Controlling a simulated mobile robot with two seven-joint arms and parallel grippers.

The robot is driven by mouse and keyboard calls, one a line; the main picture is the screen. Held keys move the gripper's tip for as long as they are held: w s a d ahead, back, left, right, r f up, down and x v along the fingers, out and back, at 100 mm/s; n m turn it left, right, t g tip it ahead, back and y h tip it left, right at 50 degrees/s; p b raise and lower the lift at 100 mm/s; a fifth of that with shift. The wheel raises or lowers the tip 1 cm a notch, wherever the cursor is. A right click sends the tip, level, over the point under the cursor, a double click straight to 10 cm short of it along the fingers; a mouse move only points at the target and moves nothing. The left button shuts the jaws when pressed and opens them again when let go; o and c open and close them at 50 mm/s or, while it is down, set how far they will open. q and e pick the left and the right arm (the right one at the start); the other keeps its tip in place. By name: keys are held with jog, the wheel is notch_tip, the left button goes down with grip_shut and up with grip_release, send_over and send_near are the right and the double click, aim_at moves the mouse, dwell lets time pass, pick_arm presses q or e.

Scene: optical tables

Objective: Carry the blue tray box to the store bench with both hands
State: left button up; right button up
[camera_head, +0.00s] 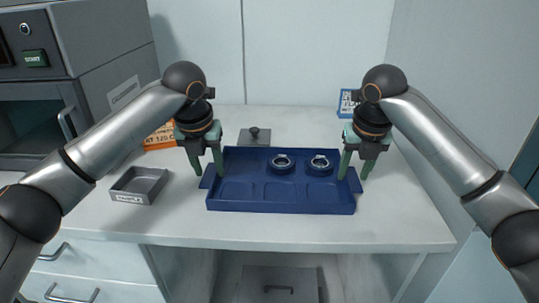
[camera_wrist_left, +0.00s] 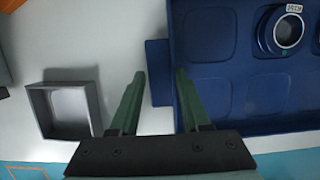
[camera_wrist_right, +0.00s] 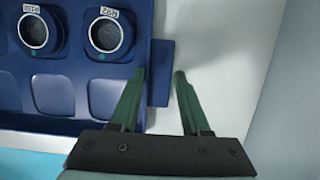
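The blue tray box (camera_head: 281,206) sits on the white bench, with a flat tab handle at each short side. Two round dark-blue pieces with metal rings, one (camera_head: 282,163) and another (camera_head: 319,165), sit in its back compartments; the front compartments look empty. My left gripper (camera_head: 209,176) is open at the left tab (camera_wrist_left: 159,72), its fingers on either side of it. My right gripper (camera_head: 354,178) is open at the right tab (camera_wrist_right: 161,72), its fingers on either side of it. I see gaps beside the tabs, so neither gripper is closed on the tray.
A small grey open box (camera_head: 139,185) stands left of the tray. A grey lid-like plate with a knob (camera_head: 255,137) lies behind it. An orange sign (camera_head: 161,136) and a blue-white card (camera_head: 347,103) are at the back. A grey oven-like machine (camera_head: 75,80) fills the left; a wall bounds the right.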

pick_arm(q)
jog(key=o, duration=0.4)
jog(key=shift+r, duration=0.1)
jog(key=shift+c, duration=0.2)
pick_arm(e)
jog(key=o, duration=0.4)
jog(key=shift+c, duration=0.2)
jog(key=shift+r, duration=0.15)
pick_arm(q)
jog(key=v, duration=1.2)
pick_arm(e)
jog(key=v, duration=1.1)
jog(key=shift+s+r, duration=0.2)
jog(key=shift+r, duration=0.2)
pick_arm(q)
jog(key=shift+s, duration=0.1)
